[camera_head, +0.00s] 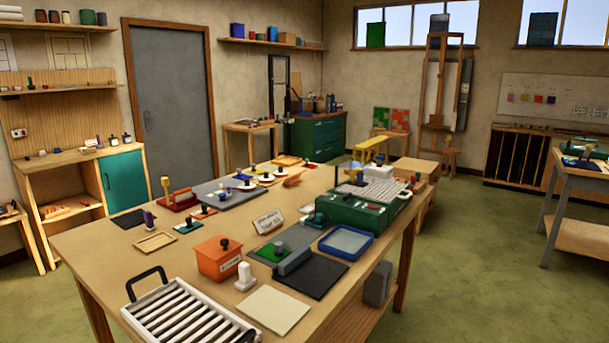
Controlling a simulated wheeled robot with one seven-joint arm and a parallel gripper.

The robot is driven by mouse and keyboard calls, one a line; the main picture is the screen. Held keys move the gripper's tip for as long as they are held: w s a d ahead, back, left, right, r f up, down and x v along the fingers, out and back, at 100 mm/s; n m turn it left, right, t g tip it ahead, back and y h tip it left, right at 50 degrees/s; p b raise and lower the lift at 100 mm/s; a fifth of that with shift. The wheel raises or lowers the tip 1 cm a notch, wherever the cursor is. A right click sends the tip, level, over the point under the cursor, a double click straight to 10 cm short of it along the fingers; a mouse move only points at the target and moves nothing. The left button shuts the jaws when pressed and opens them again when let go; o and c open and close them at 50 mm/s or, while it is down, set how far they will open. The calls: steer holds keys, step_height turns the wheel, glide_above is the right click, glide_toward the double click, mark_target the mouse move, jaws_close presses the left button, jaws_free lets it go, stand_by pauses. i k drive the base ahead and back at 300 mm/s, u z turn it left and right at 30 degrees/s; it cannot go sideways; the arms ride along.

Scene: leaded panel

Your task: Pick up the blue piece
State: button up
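Several small coloured pieces with knobs lie on and around a grey board (213,187) on the far side of the large wooden table (110,243). A small blue piece (222,193) appears to lie on this board, and another bluish piece (247,186) with a light knob lies to its right. A teal-blue piece (187,228) with a dark knob lies nearer, left of the board. They are small, and I cannot tell which is the task's blue piece. My gripper is not in view.
The table also holds a green machine (350,213), a blue-rimmed tray (346,243), an orange box (219,262), a black mat (318,277), a cream tile (273,310) and a slatted rack (183,318). Another table (577,180) stands far right. Green floor (470,260) is open between them.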

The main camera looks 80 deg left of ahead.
mark_target(242, 176)
steer(key=u, duration=3.2)
